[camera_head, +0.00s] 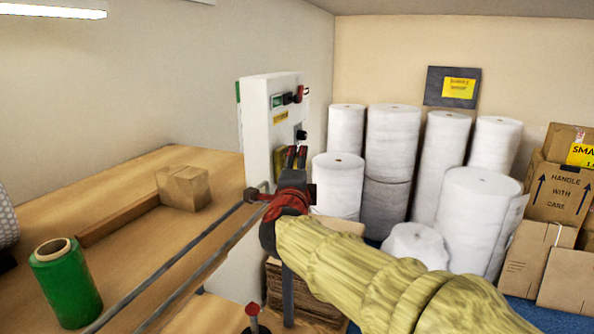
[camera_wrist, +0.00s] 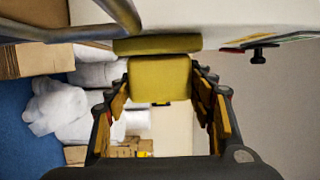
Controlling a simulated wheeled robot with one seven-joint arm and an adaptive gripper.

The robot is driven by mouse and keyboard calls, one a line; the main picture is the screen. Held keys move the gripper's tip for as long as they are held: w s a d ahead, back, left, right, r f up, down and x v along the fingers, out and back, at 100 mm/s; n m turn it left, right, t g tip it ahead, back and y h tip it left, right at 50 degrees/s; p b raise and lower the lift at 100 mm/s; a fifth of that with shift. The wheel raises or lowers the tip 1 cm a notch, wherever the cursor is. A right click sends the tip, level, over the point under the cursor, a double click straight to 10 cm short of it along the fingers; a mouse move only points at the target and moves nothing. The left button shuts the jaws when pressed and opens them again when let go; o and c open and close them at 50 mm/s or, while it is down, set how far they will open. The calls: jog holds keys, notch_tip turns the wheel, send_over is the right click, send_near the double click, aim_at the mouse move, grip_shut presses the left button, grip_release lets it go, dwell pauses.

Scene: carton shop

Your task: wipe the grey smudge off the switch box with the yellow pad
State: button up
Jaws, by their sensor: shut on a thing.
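The white switch box (camera_head: 256,125) stands upright beyond the bench, with buttons, a black knob and small labels on its face. My gripper (camera_head: 293,158) is at the lower part of this face. In the wrist view, my gripper (camera_wrist: 160,95) is shut on the yellow pad (camera_wrist: 158,78). The pad has a block between the fingers and a wider, flat end towards the white box face. The flat end lies at or very near the face; I cannot tell if it touches. The pad (camera_head: 280,163) is partly hidden by my gripper in the head view. I see no grey smudge.
Metal rails (camera_head: 190,262) run past the bench (camera_head: 135,245) close to my gripper. A black knob (camera_wrist: 258,57) sticks out from the box beside the pad. White rolls (camera_head: 392,145) and cartons (camera_head: 560,190) stand behind and right. A green roll (camera_head: 68,285) stands on the bench.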

jog(key=w+d, duration=0.2)
jog(key=w, duration=0.4)
jog(key=shift+b, duration=0.45)
jog(key=shift+s+a, duration=0.4)
jog(key=shift+s, duration=0.8)
jog(key=shift+s+a, duration=0.35)
jog(key=shift+s, duration=0.8)
jog(key=shift+s+a, duration=0.4)
jog(key=shift+s, duration=0.8)
jog(key=s+d+b, duration=0.2)
jog(key=d, duration=0.3)
jog(key=shift+d, duration=0.35)
